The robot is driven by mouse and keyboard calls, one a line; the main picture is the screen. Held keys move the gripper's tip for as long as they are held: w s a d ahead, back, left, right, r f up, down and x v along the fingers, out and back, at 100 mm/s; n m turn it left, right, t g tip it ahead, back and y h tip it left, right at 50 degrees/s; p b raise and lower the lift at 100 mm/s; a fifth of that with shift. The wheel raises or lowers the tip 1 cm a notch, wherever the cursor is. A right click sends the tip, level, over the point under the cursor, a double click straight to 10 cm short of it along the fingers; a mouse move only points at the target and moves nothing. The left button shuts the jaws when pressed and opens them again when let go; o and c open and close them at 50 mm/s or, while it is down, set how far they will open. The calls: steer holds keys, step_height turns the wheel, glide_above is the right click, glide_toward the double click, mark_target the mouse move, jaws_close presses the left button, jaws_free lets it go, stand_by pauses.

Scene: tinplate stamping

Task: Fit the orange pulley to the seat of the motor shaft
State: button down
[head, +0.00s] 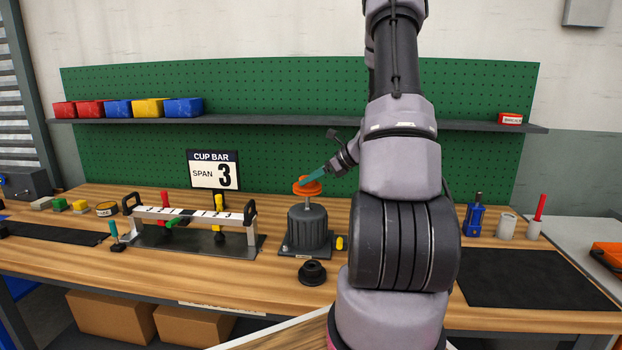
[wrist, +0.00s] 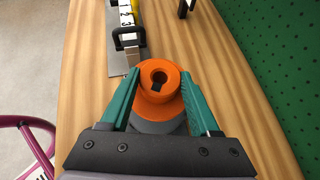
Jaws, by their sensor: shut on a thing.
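My gripper (head: 312,179) has teal fingers and is shut on the orange pulley (head: 303,190). In the wrist view, the fingertips (wrist: 160,73) grip the pulley (wrist: 173,88) from both sides, and its dark keyed bore faces the camera. The grey ribbed motor (head: 308,230) stands upright on its base plate. Its thin shaft (head: 307,203) points up, directly under the pulley in the head view. I cannot tell whether the shaft tip is inside the bore. The seat is not clearly seen. Part of the grey motor (wrist: 160,127) shows below the pulley in the wrist view.
A black pulley-like part (head: 312,273) lies on the bench in front of the motor. A white cup bar (head: 190,214) stands to the left, with a sign (head: 214,170) behind. A blue tool (head: 474,218) and cups stand at right. The dark mat (head: 535,280) is bare.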

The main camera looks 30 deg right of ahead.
steer(key=shift+f, duration=2.9)
stand_by(0.9)
steer(key=shift+c, duration=0.2)
jaws_free()
steer(key=v, duration=1)
steer(key=shift+s+d+r, duration=0.15)
steer(key=shift+s+r, duration=0.1)
steer(key=shift+s, duration=0.05)
